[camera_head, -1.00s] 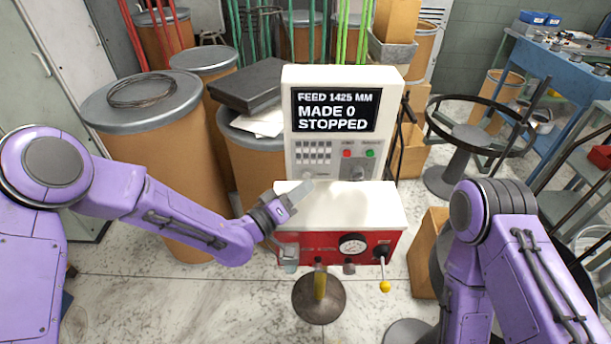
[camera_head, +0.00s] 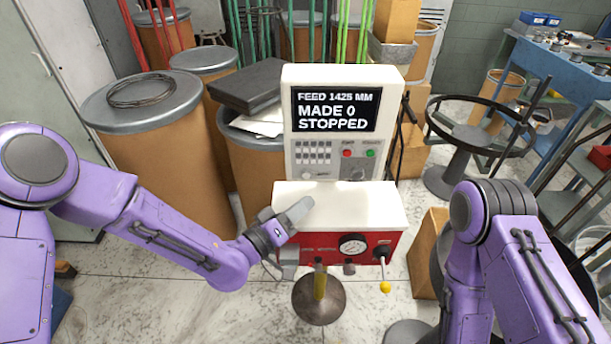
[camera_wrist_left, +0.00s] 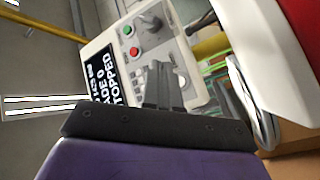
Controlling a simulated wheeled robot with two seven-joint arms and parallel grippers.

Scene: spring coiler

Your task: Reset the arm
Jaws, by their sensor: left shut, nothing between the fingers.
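My left gripper (camera_head: 297,212) is in front of the left part of the spring coiler's white top (camera_head: 355,205). In the left wrist view its dark fingers (camera_wrist_left: 163,87) are together and empty, in line with the control panel. I cannot tell whether the gripper touches the machine. The coiler's screen (camera_head: 334,110) reads FEED 1425 MM, MADE 0, STOPPED. A red button (camera_head: 348,153) and a green button (camera_head: 370,154) sit below it. The red front (camera_head: 330,243) has a round gauge (camera_head: 353,244) and a lever with a yellow knob (camera_head: 384,287). My right gripper is out of view.
A brown drum (camera_head: 160,160) with a wire coil on its lid stands left. A dark flat box (camera_head: 250,85) lies behind the machine. A round stand (camera_head: 465,140) and blue bench (camera_head: 560,75) are at right. Bare floor shows in front.

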